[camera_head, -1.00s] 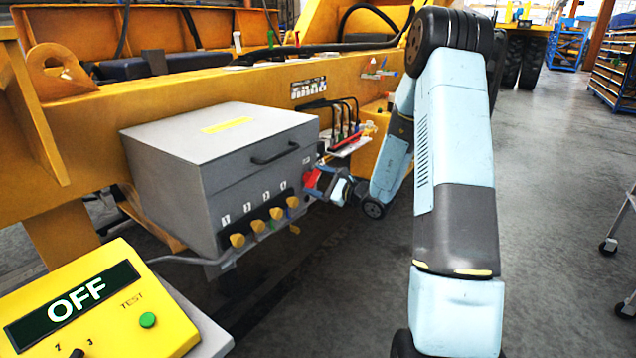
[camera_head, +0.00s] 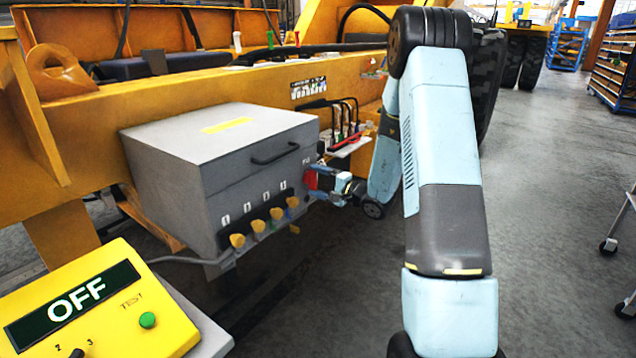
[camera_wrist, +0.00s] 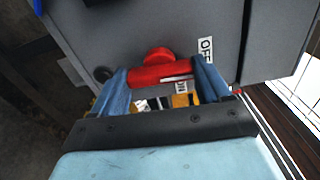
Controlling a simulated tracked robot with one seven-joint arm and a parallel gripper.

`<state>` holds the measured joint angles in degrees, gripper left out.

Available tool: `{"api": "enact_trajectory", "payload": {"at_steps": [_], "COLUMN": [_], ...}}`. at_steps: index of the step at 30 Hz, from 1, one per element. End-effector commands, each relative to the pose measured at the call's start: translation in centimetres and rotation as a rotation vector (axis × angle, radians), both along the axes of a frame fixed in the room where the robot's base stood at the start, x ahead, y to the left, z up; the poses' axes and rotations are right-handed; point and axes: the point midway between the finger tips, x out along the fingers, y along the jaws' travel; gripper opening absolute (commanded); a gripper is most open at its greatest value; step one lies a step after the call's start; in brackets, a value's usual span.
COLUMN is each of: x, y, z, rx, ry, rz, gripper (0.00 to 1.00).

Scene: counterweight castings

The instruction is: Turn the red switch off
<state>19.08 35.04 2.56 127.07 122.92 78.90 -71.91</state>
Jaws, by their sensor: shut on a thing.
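The red switch (camera_wrist: 160,73) is on the side of the grey box (camera_head: 215,170). In the wrist view it shows a round red hub and a red bar lying across the picture. An "OFF" label (camera_wrist: 206,50) sits up and to the right of it. My gripper (camera_wrist: 164,80) is shut on the red switch, one blue finger at each end of the bar. In the head view the red switch (camera_head: 311,180) is small and partly covered by my gripper (camera_head: 322,181).
A yellow panel (camera_head: 150,320) reading "OFF", with a green button (camera_head: 147,320), stands at the lower left. The box front has several numbered yellow knobs (camera_head: 257,226). Cables and a small shelf (camera_head: 350,147) are just beyond my gripper.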

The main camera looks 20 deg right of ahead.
Motion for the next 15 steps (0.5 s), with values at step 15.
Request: {"api": "enact_trajectory", "payload": {"at_steps": [15], "x": [-0.25], "y": [0.28], "z": [-0.45], "rx": [-0.069], "ry": [-0.044], "rz": [0.006], "gripper": [0.46]}}
